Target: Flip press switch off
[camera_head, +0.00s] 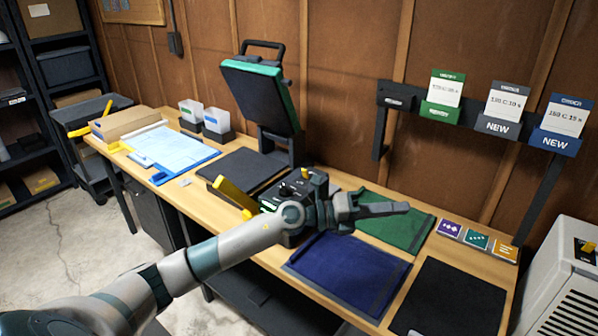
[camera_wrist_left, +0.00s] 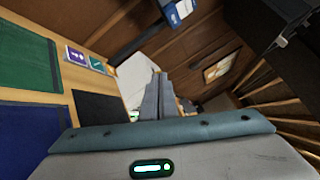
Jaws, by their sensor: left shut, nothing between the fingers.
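The heat press (camera_head: 262,95) stands open on the workbench, its upper platen raised and its lower platen (camera_head: 243,172) bare. Its dark control box (camera_head: 290,190) carries small knobs and a small yellow part (camera_head: 306,172) that may be the switch; its position is too small to tell. My left forearm and wrist cross in front of the box and hide part of it. My left gripper (camera_head: 408,208) is shut and empty, pointing right above the green cloth, apart from the box. Its shut fingers also show in the left wrist view (camera_wrist_left: 157,95). My right gripper is not in view.
Green (camera_head: 395,222), blue (camera_head: 350,270) and black (camera_head: 452,300) cloths lie on the bench. Small cards (camera_head: 477,240) lie at the back right. A pale cabinet (camera_head: 568,275) stands at the far right.

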